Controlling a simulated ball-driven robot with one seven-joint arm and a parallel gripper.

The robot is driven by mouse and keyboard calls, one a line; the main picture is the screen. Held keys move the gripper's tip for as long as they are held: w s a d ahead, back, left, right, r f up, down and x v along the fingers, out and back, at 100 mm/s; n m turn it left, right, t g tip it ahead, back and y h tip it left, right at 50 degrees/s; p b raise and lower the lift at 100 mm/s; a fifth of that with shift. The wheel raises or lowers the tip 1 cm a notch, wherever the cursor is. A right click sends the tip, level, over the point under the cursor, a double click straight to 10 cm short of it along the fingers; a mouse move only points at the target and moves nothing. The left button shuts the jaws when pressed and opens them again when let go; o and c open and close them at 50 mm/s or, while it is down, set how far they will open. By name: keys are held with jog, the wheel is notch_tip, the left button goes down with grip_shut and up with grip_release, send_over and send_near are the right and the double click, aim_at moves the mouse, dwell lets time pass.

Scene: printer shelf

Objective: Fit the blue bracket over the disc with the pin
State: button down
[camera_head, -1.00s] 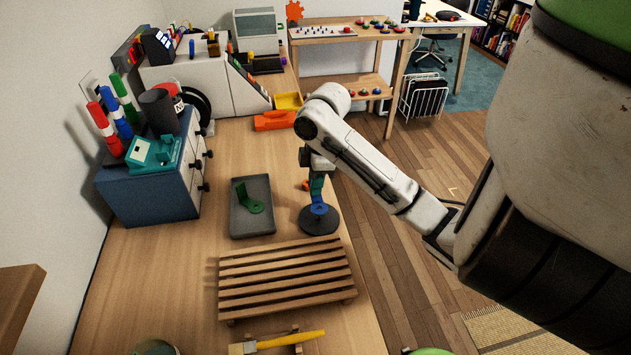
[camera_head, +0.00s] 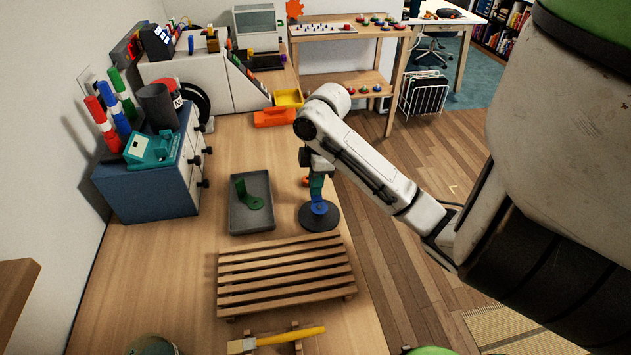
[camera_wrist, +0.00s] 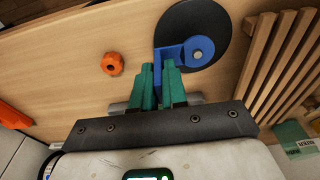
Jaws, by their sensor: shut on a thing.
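The blue bracket (camera_wrist: 172,53) is held between the green fingers of my gripper (camera_wrist: 161,66) in the wrist view. Its flat ring end lies over the dark round disc (camera_wrist: 222,22), around the grey pin (camera_wrist: 198,50). Whether the ring rests flat on the disc I cannot tell. In the head view the blue bracket (camera_head: 319,206) is over the disc (camera_head: 327,219), below my gripper (camera_head: 317,190). A green bracket (camera_head: 252,201) sits in a grey tray (camera_head: 236,219) to the left.
A wooden slatted rack (camera_head: 285,277) stands just in front of the disc. An orange knob (camera_wrist: 112,63) lies on the table beside it. A blue drawer unit (camera_head: 150,195) stands at the left. The table's right edge is close to the disc.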

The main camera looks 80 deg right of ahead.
jog(key=shift+f, duration=0.15)
jog(key=shift+f+b, duration=0.35)
jog(key=shift+b, duration=0.05)
jog(key=shift+f+b, duration=0.35)
jog(key=shift+f, duration=0.1)
dwell(0.7)
jog(key=c, duration=1.1)
grip_release()
jog(key=shift+r+p, duration=0.15)
jog(key=shift+p, duration=0.2)
jog(key=shift+r+p, duration=3.35)
jog(key=shift+p, duration=0.35)
